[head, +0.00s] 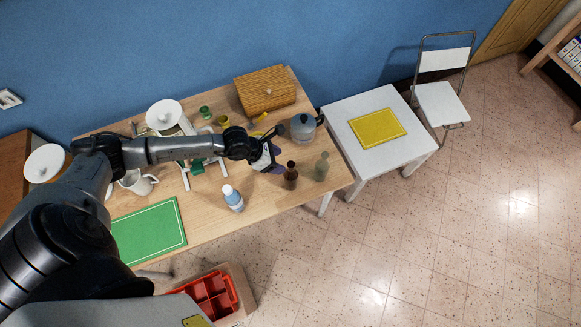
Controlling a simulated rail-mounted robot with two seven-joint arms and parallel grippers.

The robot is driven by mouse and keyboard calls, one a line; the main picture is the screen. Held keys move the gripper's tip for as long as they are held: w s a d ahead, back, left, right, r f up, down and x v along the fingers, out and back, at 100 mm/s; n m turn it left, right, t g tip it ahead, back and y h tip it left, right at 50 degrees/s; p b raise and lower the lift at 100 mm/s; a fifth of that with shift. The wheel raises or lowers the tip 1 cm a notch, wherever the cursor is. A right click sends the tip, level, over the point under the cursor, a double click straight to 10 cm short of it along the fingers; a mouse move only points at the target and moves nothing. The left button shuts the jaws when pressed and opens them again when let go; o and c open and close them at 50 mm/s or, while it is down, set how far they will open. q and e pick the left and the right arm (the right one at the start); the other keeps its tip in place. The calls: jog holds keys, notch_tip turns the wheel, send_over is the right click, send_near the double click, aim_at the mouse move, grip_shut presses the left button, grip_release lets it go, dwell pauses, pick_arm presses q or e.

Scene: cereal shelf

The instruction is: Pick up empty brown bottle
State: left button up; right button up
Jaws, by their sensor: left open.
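A small dark brown bottle (291,178) stands upright on the wooden table, near its front right part. My left gripper (277,150) reaches over the table from the left. It is open, with its fingers a little above and left of the brown bottle in the picture. I see nothing held between the fingers. Whether the bottle is empty cannot be told at this size. My right gripper is not in view.
A greenish clear bottle (321,168) stands just right of the brown one. A blue-and-white bottle (232,198) stands to the left. A grey kettle (304,127) and a wooden box (265,91) are behind. A white table (346,108) with a yellow mat (377,128) stands at right.

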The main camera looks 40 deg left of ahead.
aim_at(289, 164)
pick_arm(q)
jog(key=shift+m+g+y, duration=0.3)
jog(key=shift+y, duration=0.5)
jog(key=w+f, duration=0.1)
jog(key=f, duration=0.1)
jog(key=w+f, duration=0.1)
jog(key=f, duration=0.2)
jog(key=w+f, duration=0.1)
jog(key=f, duration=0.1)
jog(key=shift+w+a+f, duration=0.2)
jog(key=shift+a+f, duration=0.05)
jog(key=shift+a, duration=0.15)
jog(key=shift+d+x, duration=0.1)
jog(key=shift+x, duration=1.5)
jog(key=shift+d+x, duration=0.15)
jog(key=shift+x, duration=1.45)
jog(key=shift+r, duration=0.2)
grip_shut()
